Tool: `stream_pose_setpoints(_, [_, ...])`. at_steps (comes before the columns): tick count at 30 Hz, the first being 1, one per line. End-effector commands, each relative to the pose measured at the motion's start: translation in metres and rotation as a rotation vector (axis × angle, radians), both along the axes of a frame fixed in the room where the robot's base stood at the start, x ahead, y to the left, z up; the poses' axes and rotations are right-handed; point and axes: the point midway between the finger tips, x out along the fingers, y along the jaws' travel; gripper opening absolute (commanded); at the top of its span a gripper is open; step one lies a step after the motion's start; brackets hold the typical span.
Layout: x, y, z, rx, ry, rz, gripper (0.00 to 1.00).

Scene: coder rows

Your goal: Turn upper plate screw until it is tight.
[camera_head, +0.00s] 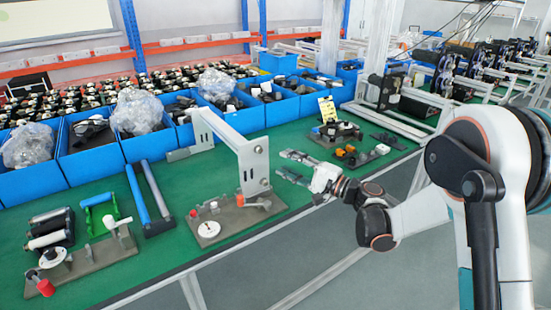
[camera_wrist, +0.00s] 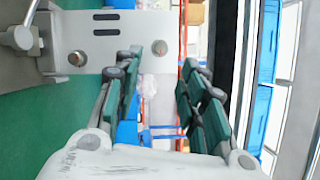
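A grey upright plate (camera_head: 253,168) stands on a brown base at the near edge of the green table. It carries an upper screw (camera_head: 258,150) and a lower screw (camera_head: 264,183). In the wrist view the plate (camera_wrist: 110,35) lies sideways, with the upper screw (camera_wrist: 159,47) to the right and the lower screw (camera_wrist: 77,58) to the left. My gripper (camera_head: 297,167) is just right of the plate. In the wrist view its fingers (camera_wrist: 160,65) are apart with nothing between them. The upper screw shows beyond the fingertips, between their lines; contact is not visible.
A metal handle (camera_wrist: 20,38) sits at the plate's foot. The brown base (camera_head: 220,222) also holds a white dial. Blue bins (camera_head: 90,155) line the table's back. Another fixture (camera_head: 85,262) stands at the front left. Green table shows bare left of the plate.

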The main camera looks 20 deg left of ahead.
Motion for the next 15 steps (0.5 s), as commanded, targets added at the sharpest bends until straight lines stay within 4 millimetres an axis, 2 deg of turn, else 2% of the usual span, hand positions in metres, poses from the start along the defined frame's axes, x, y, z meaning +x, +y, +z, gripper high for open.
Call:
stream_pose_setpoints(3, [-0.005,-0.02,-0.002,0.0,0.0,-0.003,0.38])
stream_pose_setpoints(6, [-0.009,-0.03,-0.003,0.0,0.0,-0.001,0.38])
stream_pose_setpoints(15, [-0.013,-0.038,-0.003,0.0,0.001,0.0,0.38])
